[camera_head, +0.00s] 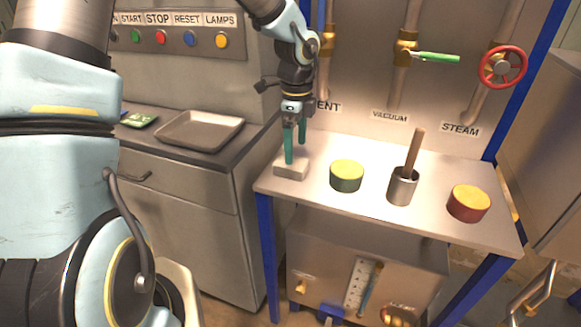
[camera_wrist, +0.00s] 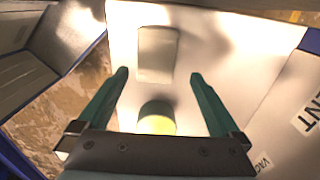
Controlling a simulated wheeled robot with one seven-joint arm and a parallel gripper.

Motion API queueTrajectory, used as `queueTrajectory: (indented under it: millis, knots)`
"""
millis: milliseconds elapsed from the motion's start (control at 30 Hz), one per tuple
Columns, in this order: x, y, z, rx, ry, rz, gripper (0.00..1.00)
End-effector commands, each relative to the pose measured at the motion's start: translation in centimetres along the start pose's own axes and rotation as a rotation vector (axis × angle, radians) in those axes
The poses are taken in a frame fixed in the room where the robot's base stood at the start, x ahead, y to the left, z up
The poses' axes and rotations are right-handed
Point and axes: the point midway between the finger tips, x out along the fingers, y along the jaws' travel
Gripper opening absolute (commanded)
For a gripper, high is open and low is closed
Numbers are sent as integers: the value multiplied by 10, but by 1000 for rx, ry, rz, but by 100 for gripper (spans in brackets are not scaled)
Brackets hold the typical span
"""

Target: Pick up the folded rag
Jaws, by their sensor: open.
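The folded rag (camera_head: 291,171) is a flat, pale beige block lying near the left end of the metal table. In the wrist view the rag (camera_wrist: 158,54) shows as a pale rectangle ahead of the fingertips and in line with the gap between them. My gripper (camera_head: 295,153) points down at the rag with its green fingers apart and nothing held. In the wrist view both fingers of my gripper (camera_wrist: 159,73) stand wide open, wider than the rag appears. I cannot tell whether a fingertip touches the rag.
A green tin with a yellow top (camera_head: 346,175) stands right of the rag. Farther right are a metal cup with a wooden handle (camera_head: 402,187) and a red tin with a yellow top (camera_head: 468,203). A metal tray (camera_head: 199,131) lies on the left counter. Pipes with valves rise behind.

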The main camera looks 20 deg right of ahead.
Motion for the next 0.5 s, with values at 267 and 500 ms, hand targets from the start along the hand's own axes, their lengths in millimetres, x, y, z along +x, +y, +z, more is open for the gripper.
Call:
queueTrajectory:
  millis: [267, 500]
  knots:
    - [24, 5, 7, -3, 1, 4, 100]
    - [54, 6, 11, -1, -1, 1, 100]
